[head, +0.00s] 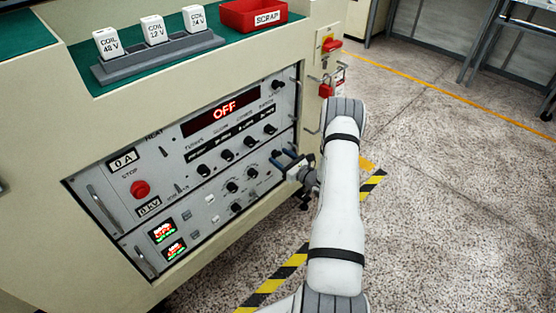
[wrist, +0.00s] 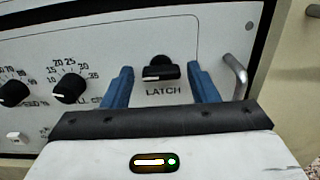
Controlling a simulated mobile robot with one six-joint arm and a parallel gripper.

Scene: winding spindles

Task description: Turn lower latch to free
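The latch (wrist: 161,70) is a small black knob with a white mark, above the printed word LATCH on the white panel, in the wrist view. Its white mark lies roughly level in that view. My gripper (wrist: 160,85) is open, with one blue finger on each side of the latch. Whether the fingers touch it I cannot tell; gaps show on both sides. In the head view my gripper (head: 284,160) is at the right edge of the rack's lower panel, and the latch is hidden there behind it.
Black dials (wrist: 70,87) sit left of the latch and a metal handle (wrist: 235,75) sits close to its right. In the head view a red STOP button (head: 140,189) and an OFF display (head: 222,112) are on the panels. A red padlock (head: 326,91) hangs at the cabinet's right side.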

